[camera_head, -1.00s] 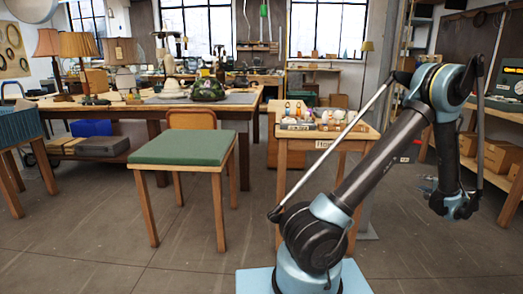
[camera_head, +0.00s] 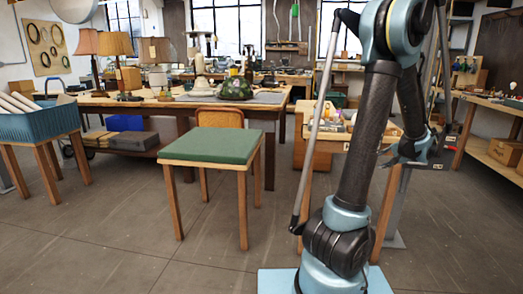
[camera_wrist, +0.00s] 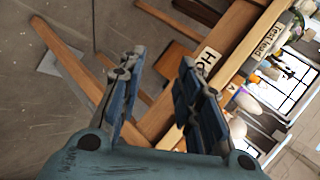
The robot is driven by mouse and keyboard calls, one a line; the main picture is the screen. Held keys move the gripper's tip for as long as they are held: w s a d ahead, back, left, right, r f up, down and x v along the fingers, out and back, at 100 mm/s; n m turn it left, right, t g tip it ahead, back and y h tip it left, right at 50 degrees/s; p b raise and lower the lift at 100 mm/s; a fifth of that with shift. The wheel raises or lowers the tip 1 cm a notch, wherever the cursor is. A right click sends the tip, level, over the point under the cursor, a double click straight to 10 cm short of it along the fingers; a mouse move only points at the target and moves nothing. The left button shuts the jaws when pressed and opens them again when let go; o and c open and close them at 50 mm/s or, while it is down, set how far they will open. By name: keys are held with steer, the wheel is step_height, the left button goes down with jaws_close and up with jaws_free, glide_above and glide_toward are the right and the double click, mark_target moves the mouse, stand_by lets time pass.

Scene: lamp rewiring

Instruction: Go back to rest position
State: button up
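My gripper (camera_wrist: 160,85) fills the lower middle of the wrist view. Its two dark blue fingers stand apart with nothing between them. In the head view my gripper (camera_head: 407,152) hangs from the raised arm, at the right end of the small wooden table (camera_head: 334,134). That table carries several bulbs and small parts, partly hidden by my arm. The table's wooden edge and a label starting "Ho" (camera_wrist: 207,62) show beyond the fingers in the wrist view, with a "Test load" label (camera_wrist: 268,40) farther right. I cannot tell the gap between fingers and table.
A green-topped stool (camera_head: 213,146) stands left of my arm. A long workbench (camera_head: 160,105) with lamps is behind it. A blue crate (camera_head: 40,123) on a stand is at far left. Shelving (camera_head: 490,155) stands at right. The floor before the stool is clear.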

steer(key=s+a+r+n+g, duration=0.1)
steer(key=s+a+n+g, duration=0.3)
steer(key=a, duration=0.9)
steer(key=s+a+r+n+g, duration=0.1)
steer(key=s+a+n, duration=0.1)
steer(key=s+a, duration=0.8)
steer(key=s+a+f+n+g+h, duration=0.1)
steer(key=s+a+f+n, duration=0.2)
steer(key=s, duration=0.5)
steer(key=s+a+f+n+g+h, duration=0.1)
steer(key=s+a+f+n+h, duration=0.1)
steer(key=s+a, duration=0.6)
steer(key=shift+s+a+f+n+g, duration=0.35)
steer(key=shift+f+n, duration=0.45)
steer(key=shift+f, duration=0.6)
steer(key=shift+w, duration=0.1)
steer(key=shift+w+f, duration=0.2)
steer(key=shift+w, duration=0.25)
steer(key=shift+d, duration=0.1)
